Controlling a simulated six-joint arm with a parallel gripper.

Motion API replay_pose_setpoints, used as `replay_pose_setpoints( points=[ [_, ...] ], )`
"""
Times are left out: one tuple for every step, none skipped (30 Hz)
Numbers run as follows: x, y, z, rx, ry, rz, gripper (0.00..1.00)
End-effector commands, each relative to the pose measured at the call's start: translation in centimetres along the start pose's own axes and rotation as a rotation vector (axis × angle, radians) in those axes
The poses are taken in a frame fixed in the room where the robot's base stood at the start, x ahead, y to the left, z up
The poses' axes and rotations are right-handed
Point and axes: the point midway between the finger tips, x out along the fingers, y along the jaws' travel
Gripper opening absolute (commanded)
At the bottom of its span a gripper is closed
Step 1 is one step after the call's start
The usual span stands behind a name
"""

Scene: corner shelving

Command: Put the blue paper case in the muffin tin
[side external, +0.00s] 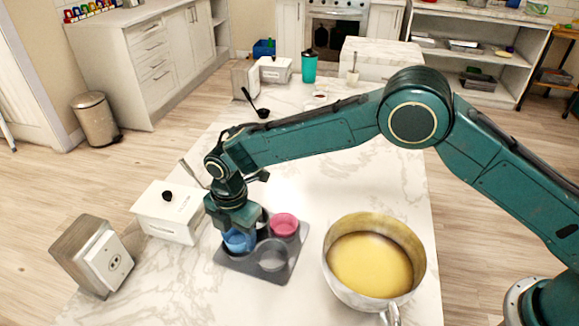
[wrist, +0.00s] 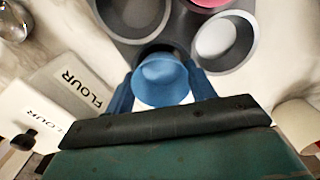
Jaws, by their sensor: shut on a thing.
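The dark grey muffin tin (side external: 266,275) lies on the marble counter below my gripper (side external: 236,232). My gripper is shut on the blue paper case (side external: 239,241), at the tin's left cup in the side view. In the wrist view the blue case (wrist: 163,82) sits between my two blue-looking fingers, with a dark cup rim just beyond it. I cannot tell whether its base rests in the cup. A pink case (side external: 285,224) sits in another cup. The near cup (side external: 271,256) has a pale inside, and the far cup is partly hidden by my gripper.
A large metal pot (side external: 375,255) of yellow batter stands right of the tin. A black spoon (side external: 254,104) and teal cup (side external: 309,66) are farther back.

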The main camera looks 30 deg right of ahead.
Motion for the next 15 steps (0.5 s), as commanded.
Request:
replay_pose_setpoints(
  points=[
    [1.87,-0.37,0.04,0.001,-0.001,-0.009,0.34],
    [1.93,-0.39,0.04,0.001,-0.001,-0.01,0.34],
    [2.0,-0.41,0.04,0.001,-0.001,-0.01,0.34],
    [2.04,-0.43,0.04,0.001,-0.002,-0.011,0.34],
    [2.08,-0.44,0.04,0.001,-0.002,-0.011,0.34],
    [2.1,-0.45,0.05,0.001,-0.002,-0.011,0.34],
    [2.11,-0.45,0.05,0.001,-0.002,-0.011,0.34],
    [2.11,-0.45,0.04,0.001,-0.002,-0.011,0.34],
    [2.12,-0.45,0.04,0.001,-0.002,-0.011,0.34],
    [2.12,-0.45,0.04,0.001,-0.002,-0.011,0.34],
    [2.12,-0.45,0.05,0.001,-0.002,-0.011,0.34],
    [2.12,-0.45,0.05,0.001,-0.002,-0.011,0.34],
    [2.12,-0.45,0.05,0.001,-0.002,-0.011,0.34],
    [2.12,-0.45,0.05,0.001,-0.002,-0.011,0.57],
    [2.12,-0.46,0.05,0.001,-0.002,-0.012,0.65]
  ],
)
